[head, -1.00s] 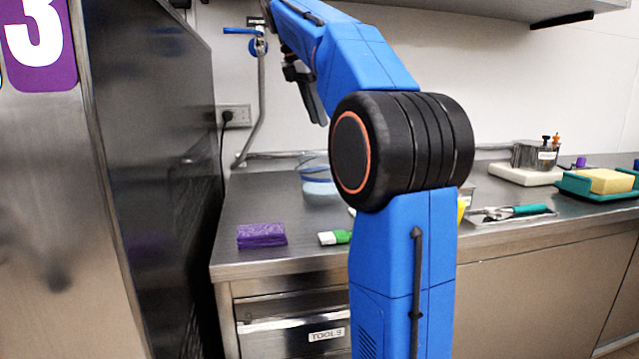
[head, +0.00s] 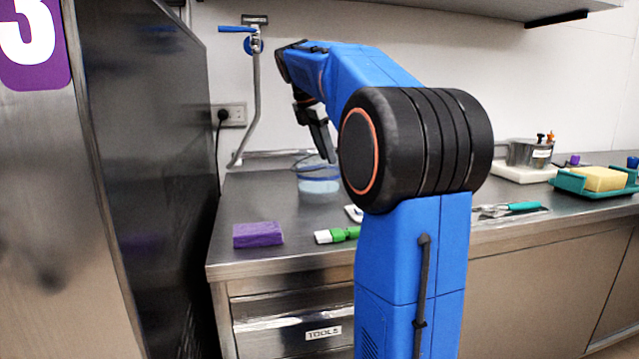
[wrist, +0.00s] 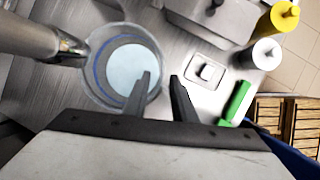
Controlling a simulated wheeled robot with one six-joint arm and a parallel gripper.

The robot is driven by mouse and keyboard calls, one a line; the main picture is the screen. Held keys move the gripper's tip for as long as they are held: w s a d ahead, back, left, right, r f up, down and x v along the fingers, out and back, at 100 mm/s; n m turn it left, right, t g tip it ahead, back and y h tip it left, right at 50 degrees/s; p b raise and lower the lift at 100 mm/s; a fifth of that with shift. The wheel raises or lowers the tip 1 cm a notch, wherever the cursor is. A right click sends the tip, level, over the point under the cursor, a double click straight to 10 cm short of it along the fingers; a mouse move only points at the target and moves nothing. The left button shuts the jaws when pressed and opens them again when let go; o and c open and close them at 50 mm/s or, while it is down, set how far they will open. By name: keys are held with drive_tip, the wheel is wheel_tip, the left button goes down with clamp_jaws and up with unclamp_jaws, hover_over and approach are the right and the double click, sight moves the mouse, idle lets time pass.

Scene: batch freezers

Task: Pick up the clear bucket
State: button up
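The clear bucket (head: 319,184) stands on the steel counter (head: 270,200), partly hidden behind my arm in the head view. It has a blue line near its rim and pale contents. In the wrist view the bucket (wrist: 97,70) is seen from above, left of centre, with a pale round surface inside. The left finger overlaps the bucket's right side in that view; the right finger lies over the counter. In the head view my gripper (head: 328,158) points down just above the bucket's rim.
A purple sponge (head: 258,234) and a green-handled white brush (head: 337,236) lie near the counter's front edge. A metal pipe (head: 255,110) runs down the wall behind, and it appears close beside the bucket in the wrist view. Yellow and white bottles (wrist: 277,20) stand to the right.

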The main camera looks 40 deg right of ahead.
sight(321, 179)
drive_tip(key=shift+x, duration=2.5)
drive_tip(key=shift+d, duration=0.1)
clamp_jaws()
drive_tip(key=shift+r, duration=0.1)
